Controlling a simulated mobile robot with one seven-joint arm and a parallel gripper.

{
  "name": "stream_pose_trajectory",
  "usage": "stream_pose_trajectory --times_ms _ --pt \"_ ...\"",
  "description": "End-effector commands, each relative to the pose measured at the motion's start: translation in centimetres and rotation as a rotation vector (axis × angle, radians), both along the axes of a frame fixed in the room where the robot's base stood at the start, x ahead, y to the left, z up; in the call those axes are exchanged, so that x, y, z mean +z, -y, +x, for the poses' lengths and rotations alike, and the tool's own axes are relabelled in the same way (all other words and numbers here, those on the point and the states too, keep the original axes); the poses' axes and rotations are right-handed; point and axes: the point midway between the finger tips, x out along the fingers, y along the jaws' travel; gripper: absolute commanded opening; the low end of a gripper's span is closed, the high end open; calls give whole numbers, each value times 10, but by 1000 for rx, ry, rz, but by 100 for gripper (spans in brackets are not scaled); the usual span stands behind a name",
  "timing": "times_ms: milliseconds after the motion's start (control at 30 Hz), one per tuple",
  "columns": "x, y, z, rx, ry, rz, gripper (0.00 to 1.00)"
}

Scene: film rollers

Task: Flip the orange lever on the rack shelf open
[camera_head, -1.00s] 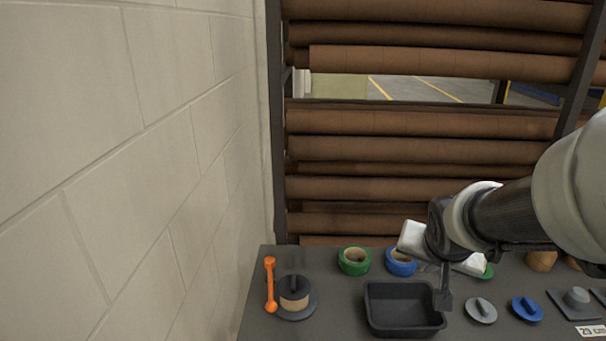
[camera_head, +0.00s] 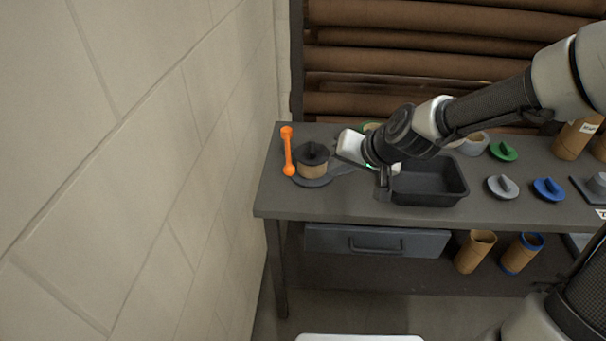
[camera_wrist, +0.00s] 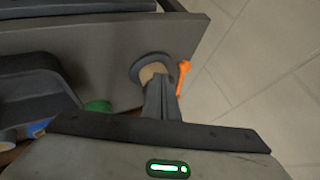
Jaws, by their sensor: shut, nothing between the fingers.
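The orange lever (camera_head: 288,152) lies along the far left of the rack shelf (camera_head: 268,200), a bar with a round knob at each end. In the wrist view the lever (camera_wrist: 182,76) shows just right of the fingertips, partly hidden behind them. My gripper (camera_head: 340,167) is shut and empty, reaching left low over the shelf. Its fingers (camera_wrist: 160,88) overlap the tan roll on a dark round base (camera_wrist: 150,72) in the wrist view. In the head view this roll with a dark cap (camera_head: 312,160) stands between the lever and my gripper.
A dark tray (camera_head: 430,183) is right of my gripper. A grey cap (camera_head: 501,187), a blue cap (camera_head: 549,189) and a green cap (camera_head: 503,151) lie farther right. A block wall (camera_head: 150,170) rises close left of the lever. A drawer (camera_head: 375,242) hangs under the shelf.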

Motion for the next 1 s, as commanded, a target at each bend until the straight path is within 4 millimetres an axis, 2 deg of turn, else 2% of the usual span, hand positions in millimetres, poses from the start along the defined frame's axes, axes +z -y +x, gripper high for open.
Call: stream_pose_trajectory --times_ms 367,567,933,1000 --pt "-5 -2 2 1 -1 -1 0" --pt "-27 -14 15 4 0 -1 0" --pt "-82 -42 51 5 -1 -1 0" --pt "-76 -53 54 5 3 -4 0"
